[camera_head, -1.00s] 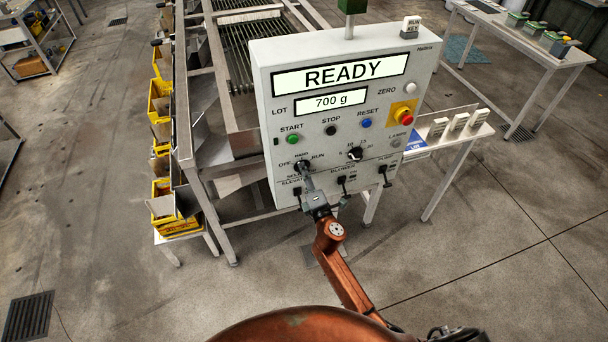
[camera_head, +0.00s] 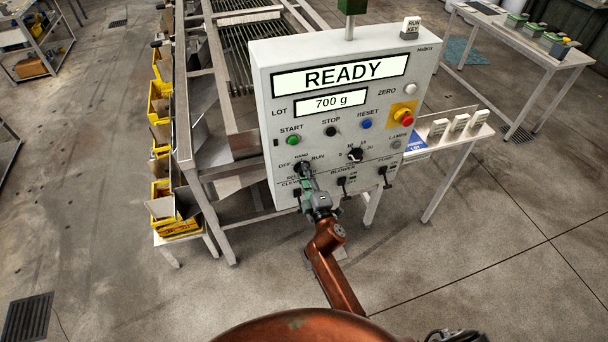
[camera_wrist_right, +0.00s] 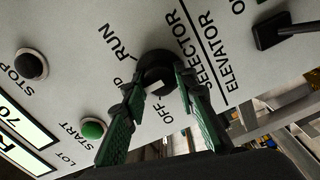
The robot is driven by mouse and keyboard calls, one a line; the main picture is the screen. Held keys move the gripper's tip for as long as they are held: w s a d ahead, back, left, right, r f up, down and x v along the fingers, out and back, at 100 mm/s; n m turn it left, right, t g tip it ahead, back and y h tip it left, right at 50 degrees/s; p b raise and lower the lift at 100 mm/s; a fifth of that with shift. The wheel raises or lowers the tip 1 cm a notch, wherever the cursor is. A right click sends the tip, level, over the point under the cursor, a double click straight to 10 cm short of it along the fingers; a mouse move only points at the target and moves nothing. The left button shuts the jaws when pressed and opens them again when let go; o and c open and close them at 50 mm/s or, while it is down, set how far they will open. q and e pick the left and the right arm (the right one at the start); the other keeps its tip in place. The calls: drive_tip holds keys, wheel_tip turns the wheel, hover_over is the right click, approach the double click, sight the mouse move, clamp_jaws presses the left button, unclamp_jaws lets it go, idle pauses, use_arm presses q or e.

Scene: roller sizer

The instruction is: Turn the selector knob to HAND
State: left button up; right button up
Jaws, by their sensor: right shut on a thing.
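The selector knob (camera_head: 301,167) is a dark round knob at the lower left of the grey control panel, among the labels OFF, HAND and RUN. My right gripper (camera_head: 304,178) reaches it from below and is shut on it. In the right wrist view the green fingers of the gripper (camera_wrist_right: 158,80) lie on either side of the black knob (camera_wrist_right: 157,70). A pale mark shows on the knob's side toward OFF and HAND; its exact setting is hard to tell. The HAND label is partly hidden by a finger there. My left gripper is not in view.
The panel (camera_head: 350,110) reads READY and 700 g. Close by are the green START button (camera_head: 292,139), the dial (camera_head: 355,155) and the BLOWER lever (camera_head: 343,183). The ELEVATOR lever (camera_wrist_right: 284,31) is near the gripper. A side table (camera_head: 470,137) stands right.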

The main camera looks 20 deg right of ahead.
drive_tip(key=o, duration=1.2)
drive_tip(key=shift+c, duration=0.2)
drive_tip(key=s, duration=1.2)
drive_tip(key=shift+d, duration=0.2)
